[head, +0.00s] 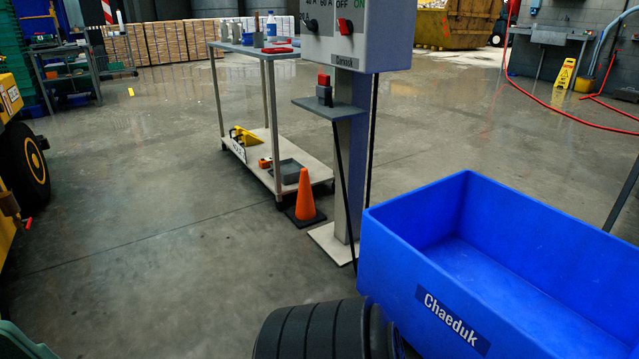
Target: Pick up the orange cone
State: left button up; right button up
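The orange cone (305,194) stands upright on a dark square base on the concrete floor, near the middle of the head view. It is just in front of the right end of a trolley's low shelf (253,157) and left of the control post's foot. Nothing covers the cone's front. Neither of my grippers shows in this view.
A control post (350,180) with a switch box (345,35) and a hanging black cable stands right of the cone. A large blue bin (410,265) fills the lower right. A black ribbed round object (315,330) is at the bottom. Floor left of the cone is clear.

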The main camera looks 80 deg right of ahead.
aim_at(306, 214)
jog(key=z, duration=2.6)
